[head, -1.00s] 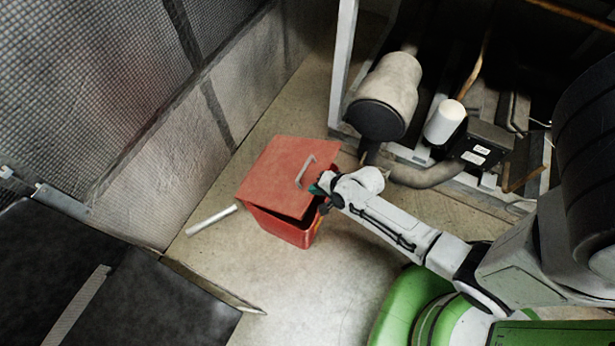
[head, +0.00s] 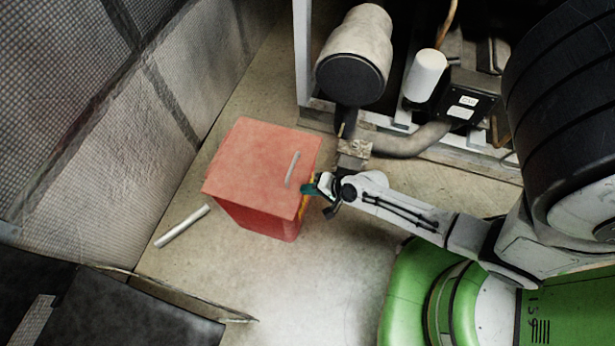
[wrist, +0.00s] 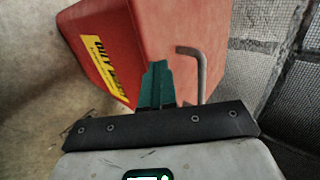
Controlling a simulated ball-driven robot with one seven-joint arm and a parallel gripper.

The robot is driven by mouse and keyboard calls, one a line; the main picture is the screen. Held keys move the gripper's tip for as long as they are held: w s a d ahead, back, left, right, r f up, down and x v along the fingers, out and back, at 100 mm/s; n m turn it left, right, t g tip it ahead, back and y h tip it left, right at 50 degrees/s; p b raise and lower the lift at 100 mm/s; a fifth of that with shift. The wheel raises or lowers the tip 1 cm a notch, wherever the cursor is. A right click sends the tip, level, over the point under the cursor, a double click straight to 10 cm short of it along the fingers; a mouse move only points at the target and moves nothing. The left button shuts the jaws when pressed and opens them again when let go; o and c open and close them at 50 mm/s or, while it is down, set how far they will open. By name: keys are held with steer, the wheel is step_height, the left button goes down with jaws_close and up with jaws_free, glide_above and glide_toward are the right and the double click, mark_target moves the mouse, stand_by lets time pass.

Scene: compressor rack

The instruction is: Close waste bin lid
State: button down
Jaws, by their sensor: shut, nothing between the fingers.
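The red waste bin (head: 262,219) stands on the floor left of my arm in the head view. Its red lid (head: 254,153) lies over the top and looks level with the rim. A grey bar handle (head: 292,169) sits on the lid near its right edge. My gripper (head: 309,189) is shut and empty, with its teal fingers at the lid's right edge by the handle. In the wrist view the shut fingers (wrist: 157,82) overlap the lid edge, beside the handle (wrist: 201,70). The bin's side carries a yellow label (wrist: 105,68). I cannot tell whether the fingers touch the lid.
A metal tube (head: 182,226) lies on the floor left of the bin. A mesh-covered wall (head: 130,110) stands beyond it. Compressor equipment with a grey cylinder (head: 353,55) and a pipe (head: 405,142) is behind my arm. The floor in front of the bin (head: 310,290) is clear.

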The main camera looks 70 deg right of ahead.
steer(key=shift+s+a+f+b, duration=0.1)
steer(key=shift+f+b, duration=0.25)
steer(key=shift+f, duration=0.3)
steer(key=shift+a, duration=0.1)
steer(key=shift+w+r+p, duration=0.25)
steer(key=shift+r+p, duration=0.45)
steer(key=shift+p, duration=0.05)
steer(key=p+v, duration=0.3)
steer(key=v, duration=0.9)
steer(key=shift+p, duration=0.3)
steer(key=shift+r, duration=0.15)
